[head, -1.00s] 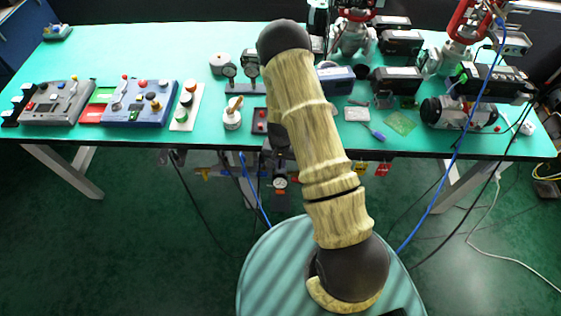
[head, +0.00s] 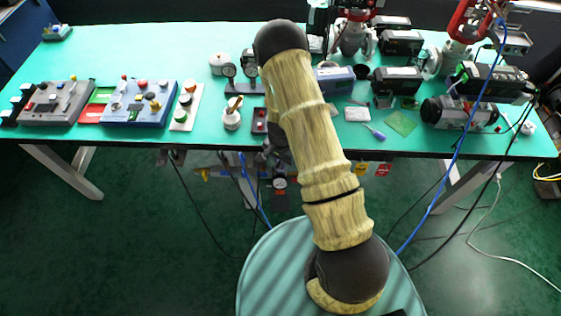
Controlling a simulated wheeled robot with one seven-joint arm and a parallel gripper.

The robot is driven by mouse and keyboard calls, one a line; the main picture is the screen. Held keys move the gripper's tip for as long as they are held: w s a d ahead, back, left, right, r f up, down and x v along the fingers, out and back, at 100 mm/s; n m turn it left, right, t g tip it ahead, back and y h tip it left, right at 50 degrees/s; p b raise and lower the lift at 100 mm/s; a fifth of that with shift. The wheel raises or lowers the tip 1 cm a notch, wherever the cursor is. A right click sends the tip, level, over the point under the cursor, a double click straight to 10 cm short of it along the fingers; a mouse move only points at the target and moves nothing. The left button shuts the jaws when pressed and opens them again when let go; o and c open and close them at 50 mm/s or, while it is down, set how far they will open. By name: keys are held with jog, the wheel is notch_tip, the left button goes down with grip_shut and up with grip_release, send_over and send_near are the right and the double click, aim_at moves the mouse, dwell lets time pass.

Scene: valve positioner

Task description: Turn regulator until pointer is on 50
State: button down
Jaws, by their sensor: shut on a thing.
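A small round gauge with a white face (head: 280,183) hangs below the front edge of the table, just left of my arm. Its pointer and numbers are too small to read. The regulator's knob cannot be made out; my arm covers the area above and right of the gauge. My arm rises from the bottom right, and its dark elbow is above the table. A dark part of my arm shows behind it, near the table's front edge. My gripper's fingers are hidden behind the arm, so I cannot see what they touch.
The green table (head: 215,140) holds a grey control box (head: 55,103), a blue control box (head: 139,103), two small gauges on a stand (head: 239,77) and valve actuators (head: 460,112) at right. Red and yellow tags (head: 383,170) and hoses hang below the edge.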

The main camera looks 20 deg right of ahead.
jog(key=shift+w, duration=0.1)
jog(key=c, duration=1.5)
grip_release()
jog(key=shift+r, duration=0.1)
notch_tip(320, 180, up, 17)
jog(key=shift+r, duration=0.15)
jog(key=s+r+n+t, duration=0.1)
jog(key=s+r+n, duration=0.2)
jog(key=s+r, duration=0.1)
jog(key=s+r+n, duration=0.3)
jog(key=s+r, duration=0.2)
jog(key=s+r+n+t, duration=0.1)
jog(key=s+r+n, duration=0.2)
jog(key=s+r, duration=0.1)
jog(key=shift+s+r+n+t, duration=0.25)
jog(key=shift+s+n+t, duration=0.05)
jog(key=shift+s, duration=0.5)
